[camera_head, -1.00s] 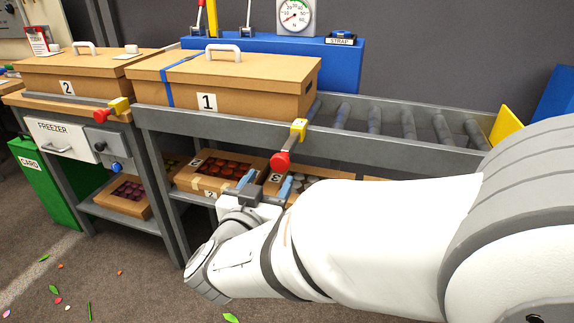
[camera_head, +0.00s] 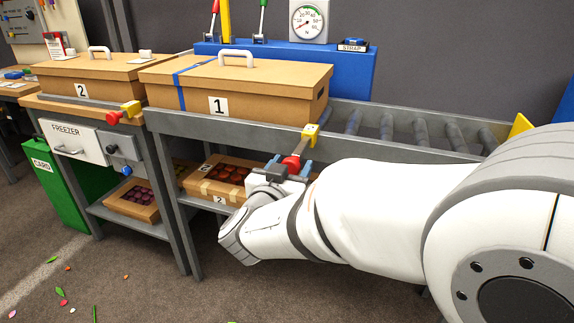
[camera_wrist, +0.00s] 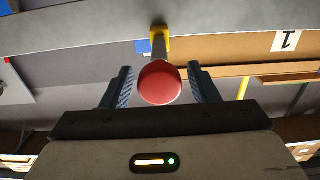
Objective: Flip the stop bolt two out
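One stop bolt has a red knob (camera_head: 291,163), a grey lever and a yellow bracket (camera_head: 310,132). It hangs on the front rail of the roller conveyor, right of box 1. My gripper (camera_head: 289,168) is at this knob. In the wrist view the red knob (camera_wrist: 160,83) sits between the two open blue fingers, with a gap on each side. The lever runs from the knob to the yellow bracket (camera_wrist: 160,35). Another stop bolt with a red knob (camera_head: 113,118) and yellow bracket (camera_head: 131,107) is by box 2. I see no number on either bolt.
Box 1 (camera_head: 270,99) stands on the conveyor, with box 2 (camera_head: 120,85) to its left. Below are the freezer drawer (camera_head: 83,145), a green bin (camera_head: 62,190) and shelf crates (camera_head: 215,190). The conveyor rollers (camera_head: 387,127) right of box 1 are clear.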

